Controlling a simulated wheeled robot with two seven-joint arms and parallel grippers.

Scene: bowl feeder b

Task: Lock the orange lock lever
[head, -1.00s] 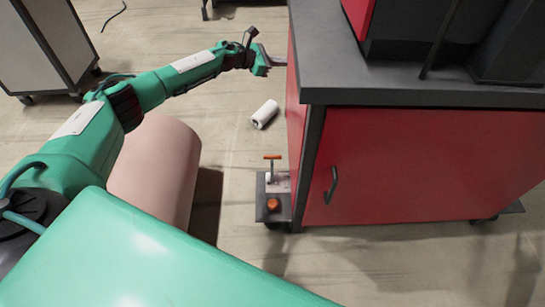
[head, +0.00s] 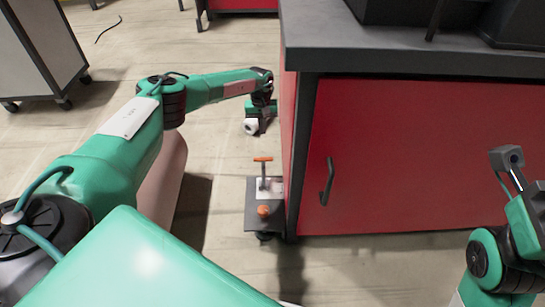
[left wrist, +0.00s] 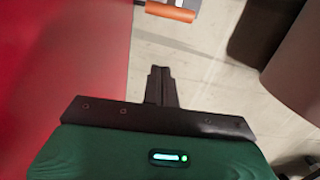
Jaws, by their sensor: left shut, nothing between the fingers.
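The orange lock lever (head: 263,159) is a T-shaped handle on a thin upright stem, on a low plate beside the red cabinet. Its orange bar also shows at the top of the left wrist view (left wrist: 170,12). My left gripper (head: 262,118) is beyond the lever in the head view, by the cabinet's left side, apart from it. In the left wrist view its dark fingers (left wrist: 160,72) are shut and empty, with the tips short of the orange bar. My right gripper (head: 507,160) is at the right edge in front of the cabinet; its jaws are unclear.
The red cabinet (head: 400,150) with a dark top and black door handle (head: 328,182) fills the right. An orange knob (head: 264,210) sits on the low plate (head: 252,190). A pink cylinder (head: 170,165) stands left.

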